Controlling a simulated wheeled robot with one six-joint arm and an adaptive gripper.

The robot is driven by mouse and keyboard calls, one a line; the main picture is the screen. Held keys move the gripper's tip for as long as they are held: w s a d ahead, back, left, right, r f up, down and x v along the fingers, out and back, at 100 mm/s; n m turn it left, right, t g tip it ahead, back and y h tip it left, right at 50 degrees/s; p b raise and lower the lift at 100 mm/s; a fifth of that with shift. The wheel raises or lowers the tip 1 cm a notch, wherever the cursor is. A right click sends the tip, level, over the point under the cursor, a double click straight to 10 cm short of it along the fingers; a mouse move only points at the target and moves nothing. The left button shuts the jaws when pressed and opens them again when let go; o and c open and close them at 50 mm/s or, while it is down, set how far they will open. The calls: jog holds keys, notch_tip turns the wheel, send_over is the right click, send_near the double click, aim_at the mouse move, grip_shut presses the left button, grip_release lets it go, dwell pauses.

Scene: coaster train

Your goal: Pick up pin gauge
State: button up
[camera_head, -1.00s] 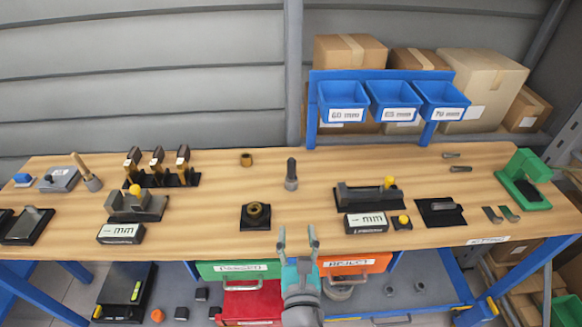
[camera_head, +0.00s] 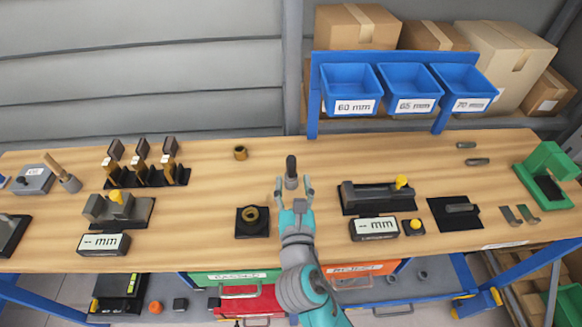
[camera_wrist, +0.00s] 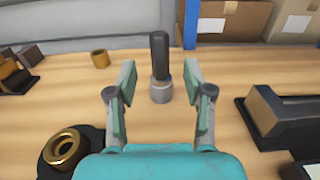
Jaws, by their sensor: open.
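The pin gauge (camera_head: 291,171) stands upright on the wooden table, with a dark handle above a grey base. It also shows in the wrist view (camera_wrist: 160,68), ahead of my gripper and roughly midway between the fingers. My gripper (camera_head: 294,185) is open, low over the table, with its fingertips pointing at the pin gauge. In the wrist view the open fingers (camera_wrist: 160,85) have clear space between them, and nothing is held. I cannot tell whether the fingertips reach either side of the base.
A brass ring on a black pad (camera_head: 252,220) lies left of my gripper. A dark measuring fixture (camera_head: 376,196) and a display box (camera_head: 374,229) stand to the right. A small bronze bushing (camera_head: 240,153) sits behind. Blue bins (camera_head: 350,88) hang beyond the table.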

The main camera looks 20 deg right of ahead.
aim_at(292, 168)
jog(key=shift+f+x, duration=0.1)
jog(key=shift+x, duration=1.65)
jog(key=shift+f+x, duration=0.15)
jog(key=shift+x, duration=1.6)
grip_shut()
